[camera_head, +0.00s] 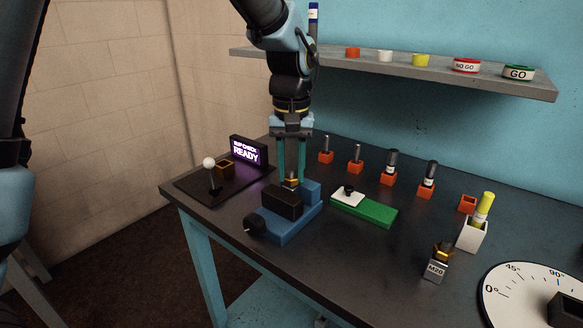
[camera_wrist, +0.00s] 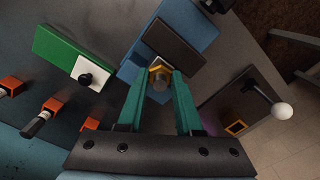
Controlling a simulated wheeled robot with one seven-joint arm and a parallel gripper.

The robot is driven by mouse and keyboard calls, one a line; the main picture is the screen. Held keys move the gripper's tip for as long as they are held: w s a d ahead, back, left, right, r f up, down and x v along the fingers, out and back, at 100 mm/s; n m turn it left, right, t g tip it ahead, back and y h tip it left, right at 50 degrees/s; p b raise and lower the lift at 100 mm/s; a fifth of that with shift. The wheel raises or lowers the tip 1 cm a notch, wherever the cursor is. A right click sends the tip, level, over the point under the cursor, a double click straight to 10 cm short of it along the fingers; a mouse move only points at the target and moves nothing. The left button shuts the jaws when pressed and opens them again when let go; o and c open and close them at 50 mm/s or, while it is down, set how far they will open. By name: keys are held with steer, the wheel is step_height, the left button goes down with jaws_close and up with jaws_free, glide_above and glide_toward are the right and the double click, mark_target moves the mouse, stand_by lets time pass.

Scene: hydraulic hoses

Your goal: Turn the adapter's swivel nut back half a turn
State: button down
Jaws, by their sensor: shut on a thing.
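The adapter's swivel nut (camera_head: 291,181) is a small brass-coloured hex piece at the blue vise (camera_head: 291,229) with its black jaw block. In the wrist view the brass nut (camera_wrist: 160,77) shows with a grey round end facing the camera. My gripper (camera_head: 291,176) points straight down over the vise, its two green fingers closed on the nut from both sides. In the wrist view my gripper (camera_wrist: 161,82) has its fingertips against the brass nut. The lower part of the adapter is hidden in the vise.
A green block (camera_head: 364,209) with a white plate lies right of the vise. A dark panel with a white-knobbed lever (camera_head: 211,171) and a screen reading "READY" (camera_head: 247,151) stand left. Orange holders with fittings (camera_head: 388,174) line the back. An M20 block (camera_head: 435,269) and a dial (camera_head: 535,300) sit right.

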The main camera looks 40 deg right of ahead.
steer(key=n+p, duration=0.1)
steer(key=n, duration=0.4)
steer(key=shift+r+n, duration=0.1)
steer(key=shift+n, duration=0.2)
steer(key=n+p, duration=0.2)
steer(key=n, duration=0.3)
steer(key=shift+n, duration=0.3)
steer(key=c, duration=0.6)
jaws_free()
steer(key=shift+o, duration=0.2)
step_height(320, 180, up, 11)
steer(key=b, duration=0.1)
steer(key=shift+b, duration=0.4)
steer(key=shift+f, duration=0.2)
